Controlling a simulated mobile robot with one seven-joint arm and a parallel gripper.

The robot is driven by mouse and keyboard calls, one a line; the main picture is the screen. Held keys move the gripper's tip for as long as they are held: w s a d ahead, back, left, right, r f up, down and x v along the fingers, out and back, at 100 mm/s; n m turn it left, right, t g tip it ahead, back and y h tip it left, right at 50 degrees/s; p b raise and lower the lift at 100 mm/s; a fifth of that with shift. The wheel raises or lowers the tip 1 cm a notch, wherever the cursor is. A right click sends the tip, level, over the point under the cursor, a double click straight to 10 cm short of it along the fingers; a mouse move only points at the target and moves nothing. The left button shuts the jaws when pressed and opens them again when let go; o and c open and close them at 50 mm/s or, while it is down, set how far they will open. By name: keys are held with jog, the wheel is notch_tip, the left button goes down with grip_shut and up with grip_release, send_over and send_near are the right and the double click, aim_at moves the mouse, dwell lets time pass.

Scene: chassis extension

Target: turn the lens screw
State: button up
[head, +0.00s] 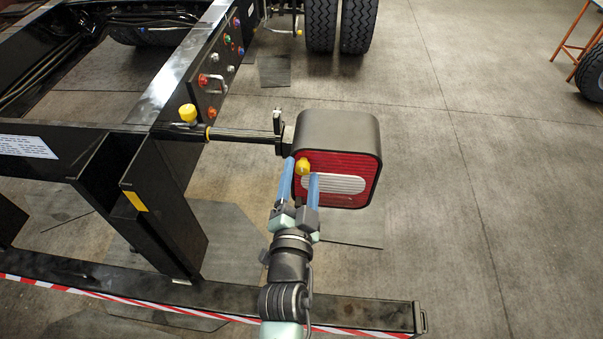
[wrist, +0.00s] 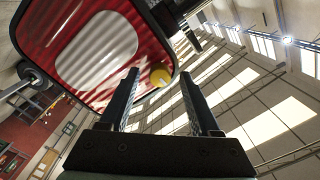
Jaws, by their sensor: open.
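The lens screw is a yellow knob (head: 303,168) at the upper left of the red and white lens (head: 345,188) on the black lamp housing (head: 340,130). My gripper (head: 302,168) is open, with one blue finger on each side of the knob in the head view. My gripper (wrist: 160,78) is empty there. I cannot tell whether a finger touches the knob.
A black bar (head: 243,135) carries the lamp from the chassis frame (head: 165,95). A yellow knob (head: 187,113) sits on that frame. A low beam with red and white tape (head: 200,312) runs across the front.

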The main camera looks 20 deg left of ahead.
jog(key=shift+w, duration=0.25)
grip_shut()
dwell(0.5)
